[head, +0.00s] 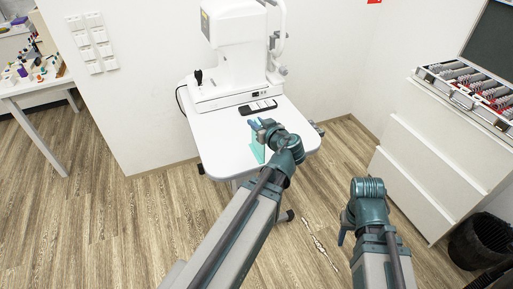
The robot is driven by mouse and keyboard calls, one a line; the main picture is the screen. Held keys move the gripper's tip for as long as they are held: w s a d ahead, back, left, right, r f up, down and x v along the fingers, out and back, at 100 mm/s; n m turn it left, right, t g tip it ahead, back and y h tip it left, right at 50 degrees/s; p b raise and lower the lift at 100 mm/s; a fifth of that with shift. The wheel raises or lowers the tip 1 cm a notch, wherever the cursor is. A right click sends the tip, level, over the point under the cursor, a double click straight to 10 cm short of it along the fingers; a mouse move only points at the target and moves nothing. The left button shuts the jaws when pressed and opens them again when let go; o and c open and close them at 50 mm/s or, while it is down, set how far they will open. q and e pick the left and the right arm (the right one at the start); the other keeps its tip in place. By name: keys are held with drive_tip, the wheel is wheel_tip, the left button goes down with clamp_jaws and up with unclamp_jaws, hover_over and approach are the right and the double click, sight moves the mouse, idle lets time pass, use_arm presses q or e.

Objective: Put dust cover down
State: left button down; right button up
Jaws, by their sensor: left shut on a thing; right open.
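The dust cover looks to be the mint-green thin piece (257,150) over the front of the small white table (213,149). My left gripper (255,127) is shut on it at its upper end, and my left arm hides part of it. I cannot tell whether its lower edge touches the tabletop. My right gripper (343,237) is open and empty, low over the floor to the right of the table.
A white eye-test machine (237,50) stands at the table's back, with a dark phone-like object (258,107) before it. A white drawer cabinet (425,150) with an open lens case (470,85) is at right. A black bin (478,240) stands lower right. A side table (40,87) with small items is at left.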

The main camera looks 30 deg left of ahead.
use_arm(q)
drive_tip(key=d+f+b, duration=0.1)
drive_tip(key=d+f, duration=0.1)
drive_tip(key=d, duration=0.1)
drive_tip(key=b+x, duration=0.5)
drive_tip(key=x, duration=1.2)
use_arm(e)
wheel_tip(320, 180, down, 7)
drive_tip(key=shift+f, duration=0.2)
use_arm(q)
drive_tip(key=shift+w+d+f, duration=0.1)
drive_tip(key=shift+w, duration=0.05)
drive_tip(key=shift+f, duration=0.1)
use_arm(e)
drive_tip(key=shift+f, duration=0.15)
use_arm(q)
drive_tip(key=c, duration=0.7)
unclamp_jaws()
